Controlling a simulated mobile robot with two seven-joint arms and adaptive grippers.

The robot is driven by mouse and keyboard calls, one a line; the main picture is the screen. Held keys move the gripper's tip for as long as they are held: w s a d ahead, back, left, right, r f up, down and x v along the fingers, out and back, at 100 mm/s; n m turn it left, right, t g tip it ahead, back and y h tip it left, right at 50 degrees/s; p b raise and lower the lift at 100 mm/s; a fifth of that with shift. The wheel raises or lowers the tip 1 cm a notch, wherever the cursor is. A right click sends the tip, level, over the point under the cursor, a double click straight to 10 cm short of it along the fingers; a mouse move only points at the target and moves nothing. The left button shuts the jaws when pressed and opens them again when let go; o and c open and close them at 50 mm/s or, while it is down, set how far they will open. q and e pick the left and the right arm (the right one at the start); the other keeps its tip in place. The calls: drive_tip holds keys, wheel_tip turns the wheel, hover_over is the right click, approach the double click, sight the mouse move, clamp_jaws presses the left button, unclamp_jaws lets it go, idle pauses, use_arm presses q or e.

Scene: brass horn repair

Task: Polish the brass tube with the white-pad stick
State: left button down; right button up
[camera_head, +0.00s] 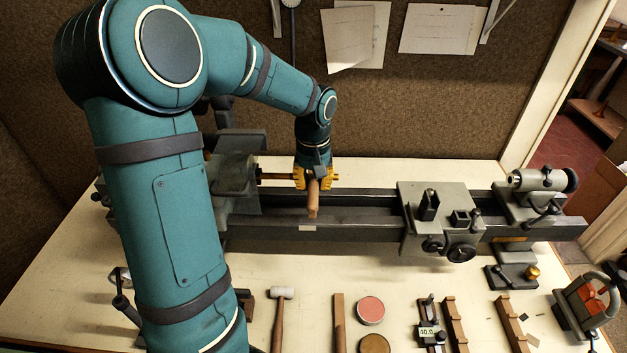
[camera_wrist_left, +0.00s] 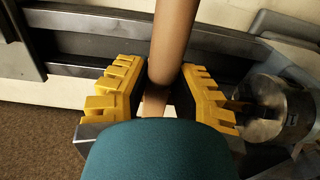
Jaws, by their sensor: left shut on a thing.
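My left gripper (camera_head: 313,182) reaches down over the lathe with its yellow fingers shut on a wooden stick (camera_head: 313,200). The stick also shows between the yellow fingers of the left gripper (camera_wrist_left: 160,95) in the left wrist view, as a tan handle (camera_wrist_left: 173,40). Its white pad cannot be made out. The thin brass tube (camera_head: 274,176) sticks out to the right from the lathe chuck (camera_head: 232,174) and runs behind the gripper. Whether the stick touches the tube cannot be told. My right gripper is not in view.
The lathe carriage (camera_head: 432,205) and tailstock (camera_head: 540,190) stand to the right on the bed. On the bench in front lie a white-headed mallet (camera_head: 281,293), a flat wooden stick (camera_head: 339,322), a pink round tin (camera_head: 370,310) and notched wooden blocks (camera_head: 454,325).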

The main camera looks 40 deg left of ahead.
use_arm(q)
drive_tip(key=shift+f+b, duration=0.4)
drive_tip(key=shift+f, duration=0.1)
idle(0.3)
drive_tip(key=shift+w+d, duration=0.15)
idle(0.5)
drive_tip(key=shift+f, duration=0.1)
idle(0.5)
idle(0.7)
drive_tip(key=shift+a, duration=0.2)
drive_tip(key=shift+d, duration=0.2)
idle(0.7)
drive_tip(key=shift+a, duration=0.15)
idle(0.4)
idle(0.5)
idle(0.5)
